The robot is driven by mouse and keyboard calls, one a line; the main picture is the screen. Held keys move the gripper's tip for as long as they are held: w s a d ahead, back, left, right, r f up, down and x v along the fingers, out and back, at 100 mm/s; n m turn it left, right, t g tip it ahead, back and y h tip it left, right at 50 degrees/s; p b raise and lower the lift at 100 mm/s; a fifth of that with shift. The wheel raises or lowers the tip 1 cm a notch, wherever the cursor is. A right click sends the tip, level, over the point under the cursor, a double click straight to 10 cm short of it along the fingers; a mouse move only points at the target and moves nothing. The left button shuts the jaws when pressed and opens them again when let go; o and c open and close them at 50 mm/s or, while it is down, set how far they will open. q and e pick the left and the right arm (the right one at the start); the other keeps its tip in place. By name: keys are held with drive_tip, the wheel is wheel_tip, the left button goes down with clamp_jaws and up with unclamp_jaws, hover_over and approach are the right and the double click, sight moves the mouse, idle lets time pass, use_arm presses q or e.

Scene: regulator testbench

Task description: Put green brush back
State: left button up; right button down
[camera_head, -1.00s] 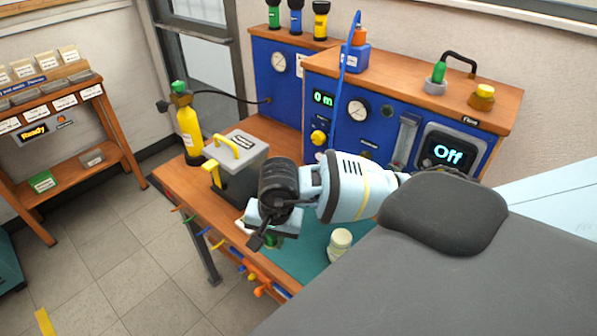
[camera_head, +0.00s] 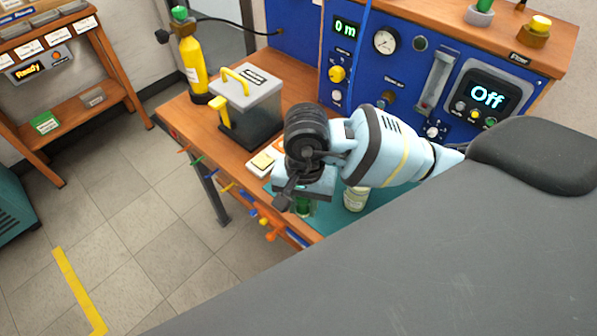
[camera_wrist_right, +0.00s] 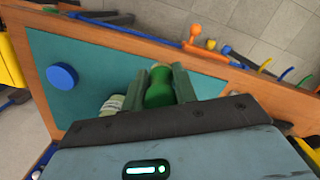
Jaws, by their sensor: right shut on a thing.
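The green brush (camera_wrist_right: 159,88) shows in the right wrist view as a rounded green piece between the two fingers of my right gripper (camera_wrist_right: 158,82). My right gripper is shut on it. In the head view the gripper (camera_head: 304,198) is over the teal mat (camera_head: 332,218) near the bench's front edge, and a bit of the green brush (camera_head: 304,209) shows below it. The brush's lower end is hidden. Several coloured pegs or handles (camera_head: 272,232) stick out along the bench's front edge. My left gripper is not in view.
A pale jar (camera_head: 355,198) stands on the mat just right of the gripper. A grey box with yellow handles (camera_head: 262,100) and a yellow cylinder (camera_head: 193,65) stand farther back. A blue round thing (camera_wrist_right: 61,76) lies on the mat. The floor in front is clear.

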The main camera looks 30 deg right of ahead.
drive_tip(key=w+d, duration=0.1)
drive_tip(key=w, duration=0.2)
drive_tip(key=w+d, duration=0.2)
drive_tip(key=w, duration=0.1)
drive_tip(key=w+d+f, duration=0.1)
drive_tip(key=w, duration=0.3)
drive_tip(key=shift+d, duration=0.15)
drive_tip(key=shift+w+d, duration=0.2)
drive_tip(key=shift+w, duration=0.2)
drive_tip(key=shift+f+p, duration=0.3)
drive_tip(key=shift+f, duration=1.45)
drive_tip(key=shift+f, duration=0.1)
drive_tip(key=shift+s+f, duration=0.1)
drive_tip(key=c, duration=1.1)
unclamp_jaws()
